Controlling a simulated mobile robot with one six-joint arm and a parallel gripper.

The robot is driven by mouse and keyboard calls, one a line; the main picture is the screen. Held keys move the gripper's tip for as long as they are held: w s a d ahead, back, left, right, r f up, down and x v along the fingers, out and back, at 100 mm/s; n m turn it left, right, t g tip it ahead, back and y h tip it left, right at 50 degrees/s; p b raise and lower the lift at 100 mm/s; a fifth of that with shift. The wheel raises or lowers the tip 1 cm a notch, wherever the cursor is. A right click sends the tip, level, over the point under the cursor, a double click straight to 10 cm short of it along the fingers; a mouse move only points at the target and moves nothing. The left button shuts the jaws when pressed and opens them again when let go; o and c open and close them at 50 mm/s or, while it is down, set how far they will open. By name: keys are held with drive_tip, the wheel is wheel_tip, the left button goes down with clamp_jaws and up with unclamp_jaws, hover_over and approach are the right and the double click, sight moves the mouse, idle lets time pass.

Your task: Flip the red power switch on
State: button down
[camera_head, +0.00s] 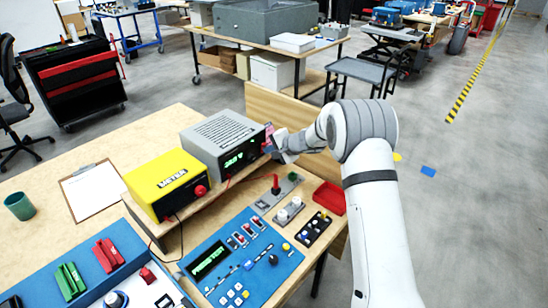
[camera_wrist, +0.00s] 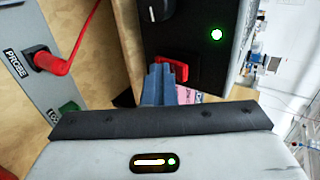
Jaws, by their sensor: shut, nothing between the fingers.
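The grey power supply box (camera_head: 222,135) stands on the wooden bench, its dark front showing lit green digits. In the wrist view its black front panel (camera_wrist: 200,60) carries a dark knob, a glowing green light (camera_wrist: 216,35) and the red power switch (camera_wrist: 174,68). My gripper (camera_wrist: 160,72) is shut and empty, with its fingertips at the switch and partly covering it. I cannot tell whether they touch. In the head view my gripper (camera_head: 272,144) is at the right end of the box front, and the switch is mostly hidden there.
A yellow meter (camera_head: 167,184) stands left of the supply. A red probe plug (camera_wrist: 45,62) and cable lie close by. Below are a blue analyser panel (camera_head: 240,262), small knob panels and a red tray (camera_head: 329,198). A wooden board (camera_head: 290,110) rises behind.

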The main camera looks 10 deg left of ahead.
drive_tip(key=shift+a+r+p, duration=0.1)
drive_tip(key=shift+r+p, duration=0.05)
drive_tip(key=shift+p, duration=0.35)
drive_tip(key=shift+r, duration=0.1)
drive_tip(key=shift+w+r, duration=0.25)
drive_tip(key=shift+r, duration=0.4)
drive_tip(key=shift+a+r, duration=0.1)
drive_tip(key=shift+r, duration=0.15)
